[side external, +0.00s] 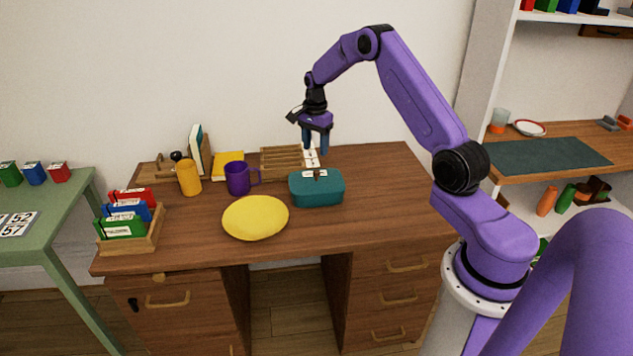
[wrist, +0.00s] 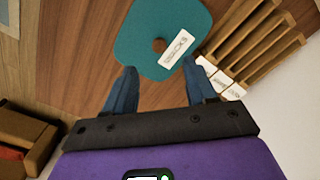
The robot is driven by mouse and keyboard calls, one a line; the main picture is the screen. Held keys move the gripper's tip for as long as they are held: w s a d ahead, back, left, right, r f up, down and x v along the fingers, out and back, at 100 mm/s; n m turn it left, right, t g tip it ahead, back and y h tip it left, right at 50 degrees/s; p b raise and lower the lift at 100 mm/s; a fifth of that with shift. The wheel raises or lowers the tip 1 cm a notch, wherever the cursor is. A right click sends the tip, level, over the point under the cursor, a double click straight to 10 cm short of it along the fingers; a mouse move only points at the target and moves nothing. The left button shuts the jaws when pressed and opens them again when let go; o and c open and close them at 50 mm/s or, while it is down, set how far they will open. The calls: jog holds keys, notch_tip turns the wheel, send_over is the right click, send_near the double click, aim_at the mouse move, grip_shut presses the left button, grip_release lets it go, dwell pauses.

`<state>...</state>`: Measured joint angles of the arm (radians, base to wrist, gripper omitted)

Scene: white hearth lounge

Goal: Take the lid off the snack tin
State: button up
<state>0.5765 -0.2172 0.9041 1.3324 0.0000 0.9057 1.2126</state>
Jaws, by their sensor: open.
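The snack tin (side external: 318,193) is a teal box with a label, standing on the brown desk. Its teal lid (wrist: 135,38) shows in the wrist view with a small round brown knob (wrist: 159,45) in the middle and a white label (wrist: 176,48) beside the knob. The lid lies on the tin. My gripper (side external: 315,145) is above and slightly behind the tin, fingers pointing down. In the wrist view my gripper (wrist: 160,90) has its two blue fingers wide apart with nothing between them. The knob lies ahead of the fingertips, not between them.
A yellow plate (side external: 256,217) and purple mug (side external: 238,179) stand left of the tin. A wooden rack (side external: 281,160) with white-labelled slots is behind it. An orange mug (side external: 189,178) and a box of coloured cartons (side external: 130,221) are farther left. The desk's right side is clear.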

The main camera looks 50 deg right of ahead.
aim_at(317, 171)
notch_tip(317, 171, down, 9)
jog(key=shift+s+d+r, duration=0.1)
jog(key=shift+d, duration=0.05)
grip_shut()
dwell(0.5)
